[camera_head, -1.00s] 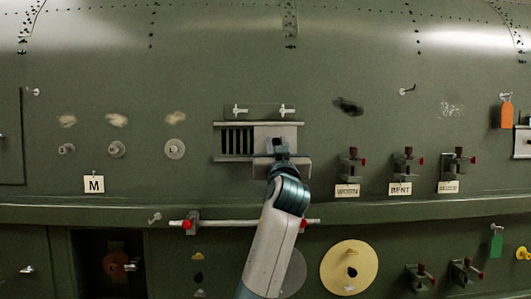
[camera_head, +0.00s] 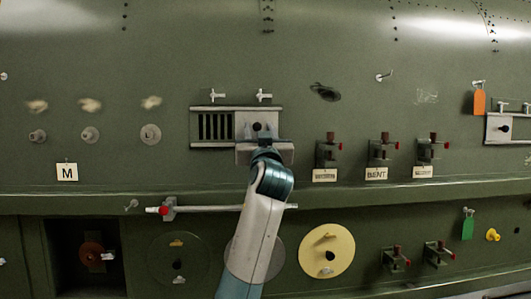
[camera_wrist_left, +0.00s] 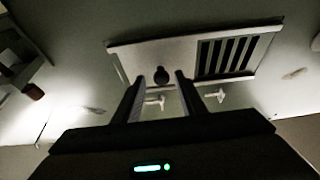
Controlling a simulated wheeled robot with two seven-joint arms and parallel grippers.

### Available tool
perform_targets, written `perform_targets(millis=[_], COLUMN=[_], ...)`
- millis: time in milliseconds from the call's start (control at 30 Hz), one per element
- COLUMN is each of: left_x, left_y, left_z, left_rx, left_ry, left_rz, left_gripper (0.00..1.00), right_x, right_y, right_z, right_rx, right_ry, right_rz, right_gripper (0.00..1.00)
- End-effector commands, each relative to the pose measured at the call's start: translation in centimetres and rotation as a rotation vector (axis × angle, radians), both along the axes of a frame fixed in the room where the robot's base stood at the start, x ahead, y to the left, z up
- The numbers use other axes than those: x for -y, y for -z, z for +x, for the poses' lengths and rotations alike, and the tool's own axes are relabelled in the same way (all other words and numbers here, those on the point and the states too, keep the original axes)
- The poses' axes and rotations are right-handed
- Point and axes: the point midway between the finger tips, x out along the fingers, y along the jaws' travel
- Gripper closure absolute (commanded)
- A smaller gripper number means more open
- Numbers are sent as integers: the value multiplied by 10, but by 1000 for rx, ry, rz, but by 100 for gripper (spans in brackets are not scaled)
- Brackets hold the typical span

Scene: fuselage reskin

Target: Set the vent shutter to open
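The vent (camera_head: 215,127) is set in the green fuselage wall in the head view, with dark slats showing at its left. A pale shutter plate with a dark round knob (camera_head: 257,127) covers its right part. The vent also shows in the left wrist view, turned over, with its slats (camera_wrist_left: 226,56) at the right. My left gripper (camera_head: 262,148) is just below the knob in the head view. In the left wrist view its two fingers (camera_wrist_left: 160,82) are apart, with the knob (camera_wrist_left: 161,75) between their tips in the picture. I cannot tell whether they touch it. My right gripper is out of view.
Two small pale latches (camera_head: 238,96) sit above the vent. Several red-tipped clamps (camera_head: 328,151) stand out of the wall to the right. A horizontal rod (camera_head: 220,208) crosses below, behind my left arm.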

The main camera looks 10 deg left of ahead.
Motion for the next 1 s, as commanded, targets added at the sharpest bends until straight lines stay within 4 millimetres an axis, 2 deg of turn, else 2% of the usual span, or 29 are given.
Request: perform_targets(millis=[267,633,800,1000], left_x=[12,32,41,47], left_y=[19,48,58,63], left_z=[-33,-100,-126,-144], left_rx=[3,4,4,4], left_ry=[5,7,7,6], left_rz=[-2,-2,0,2], left_gripper=[62,62,62,62], right_x=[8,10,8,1], right_y=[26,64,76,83], right_z=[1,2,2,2], right_rx=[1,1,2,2], right_ry=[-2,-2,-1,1], right_rz=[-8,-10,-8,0], right_gripper=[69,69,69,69])
